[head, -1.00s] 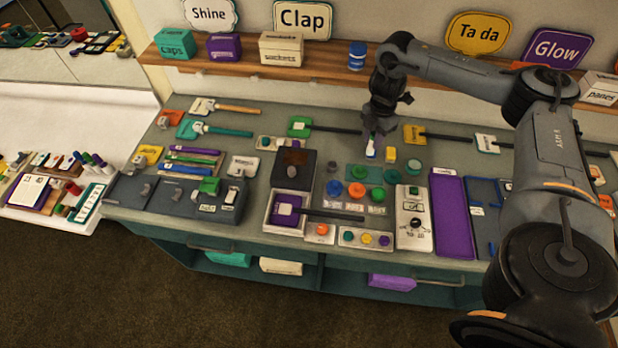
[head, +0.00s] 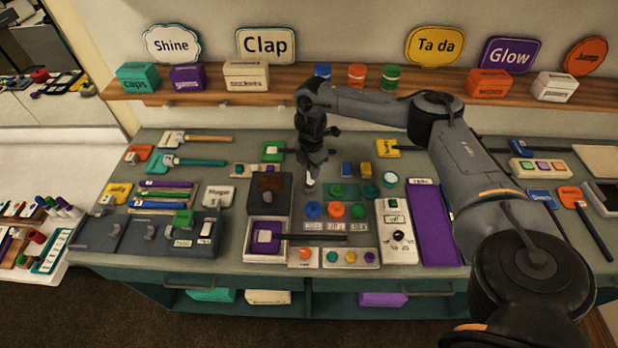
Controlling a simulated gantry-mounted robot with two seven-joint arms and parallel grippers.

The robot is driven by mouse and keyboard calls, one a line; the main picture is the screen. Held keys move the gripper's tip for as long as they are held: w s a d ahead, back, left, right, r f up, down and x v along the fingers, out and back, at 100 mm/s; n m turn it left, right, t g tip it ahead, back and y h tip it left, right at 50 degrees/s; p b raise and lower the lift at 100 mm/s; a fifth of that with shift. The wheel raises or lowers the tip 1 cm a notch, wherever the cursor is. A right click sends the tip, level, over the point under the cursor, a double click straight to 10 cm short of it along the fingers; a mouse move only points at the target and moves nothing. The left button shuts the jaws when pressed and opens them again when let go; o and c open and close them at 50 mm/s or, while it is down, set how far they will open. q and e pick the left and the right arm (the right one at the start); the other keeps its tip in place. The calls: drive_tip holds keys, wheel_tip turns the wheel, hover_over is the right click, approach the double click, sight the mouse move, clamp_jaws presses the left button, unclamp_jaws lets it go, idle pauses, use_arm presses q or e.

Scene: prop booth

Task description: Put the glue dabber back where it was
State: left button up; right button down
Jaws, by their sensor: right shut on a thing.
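My right gripper (head: 312,168) points down over the back of the bench and is shut on the glue dabber (head: 310,182). Only a small pale lower part of the dabber shows below the fingers; the rest is hidden by the gripper. It seems to hang behind a row of round pots: blue (head: 313,210), orange (head: 335,210) and green (head: 358,210). I cannot tell whether its tip touches anything. A green tray (head: 345,191) lies just to its right. My left gripper is not in view.
A dark box (head: 270,188) stands close left of the gripper. A blue block (head: 347,169), a yellow block (head: 365,169) and a white round piece (head: 390,179) are to the right. A wooden shelf (head: 210,95) with boxes runs behind.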

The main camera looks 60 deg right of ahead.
sight(309, 177)
drive_tip(key=shift+w+a+f, duration=0.1)
drive_tip(key=shift+w+f, duration=0.15)
drive_tip(key=shift+f, duration=1.95)
drive_tip(key=shift+f, duration=0.1)
drive_tip(key=c, duration=0.9)
unclamp_jaws()
wheel_tip(309, 177, up, 7)
drive_tip(key=shift+f, duration=0.1)
wheel_tip(309, 177, up, 4)
drive_tip(key=p, duration=0.3)
drive_tip(key=shift+r+p, duration=0.35)
drive_tip(key=shift+r, duration=0.4)
